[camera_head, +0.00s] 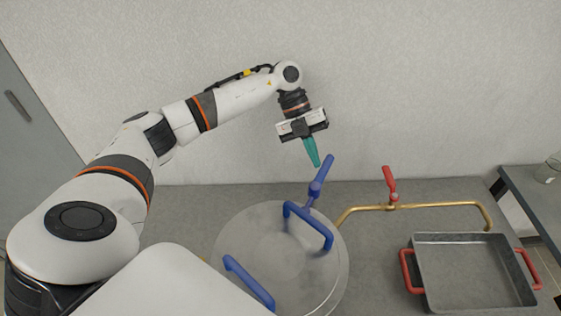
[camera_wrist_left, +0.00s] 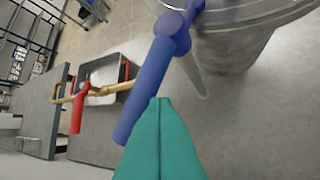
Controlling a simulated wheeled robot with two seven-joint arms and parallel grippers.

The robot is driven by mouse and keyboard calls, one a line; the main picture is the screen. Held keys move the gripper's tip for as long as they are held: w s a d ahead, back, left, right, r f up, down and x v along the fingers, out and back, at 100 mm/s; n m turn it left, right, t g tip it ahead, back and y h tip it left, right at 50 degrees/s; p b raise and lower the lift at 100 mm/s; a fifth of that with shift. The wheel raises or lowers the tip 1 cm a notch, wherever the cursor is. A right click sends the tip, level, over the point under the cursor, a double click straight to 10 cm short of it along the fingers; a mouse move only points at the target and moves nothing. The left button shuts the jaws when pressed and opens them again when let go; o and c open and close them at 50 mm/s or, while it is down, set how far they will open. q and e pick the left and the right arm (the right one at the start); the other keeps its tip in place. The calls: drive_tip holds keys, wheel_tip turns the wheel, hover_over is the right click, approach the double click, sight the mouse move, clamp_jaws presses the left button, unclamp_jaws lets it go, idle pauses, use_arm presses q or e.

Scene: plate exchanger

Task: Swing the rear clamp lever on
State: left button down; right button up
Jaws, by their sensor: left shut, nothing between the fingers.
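The rear clamp lever (camera_head: 322,174) is a blue bar at the back of a round grey metal vessel lid (camera_head: 240,240). It stands up and leans to the right in the head view. In the left wrist view the lever (camera_wrist_left: 148,88) shows large, beside my fingertips, with the vessel (camera_wrist_left: 232,50) behind. A front blue lever (camera_head: 248,283) lies at the lid's near left. My left gripper (camera_head: 316,163) has teal fingers pressed together and is empty, above and just behind the rear lever. Its fingers also show in the left wrist view (camera_wrist_left: 161,105). Whether they touch the lever is unclear.
A blue handle (camera_head: 308,224) arches over the lid. A brass pipe (camera_head: 440,205) with a red valve handle (camera_head: 389,178) runs to the right. A grey tray (camera_head: 417,284) with red handles stands at the right. The wall is close behind the table.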

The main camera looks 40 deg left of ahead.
use_arm(q)
drive_tip(key=shift+w, duration=0.1)
use_arm(e)
drive_tip(key=shift+a, duration=0.35)
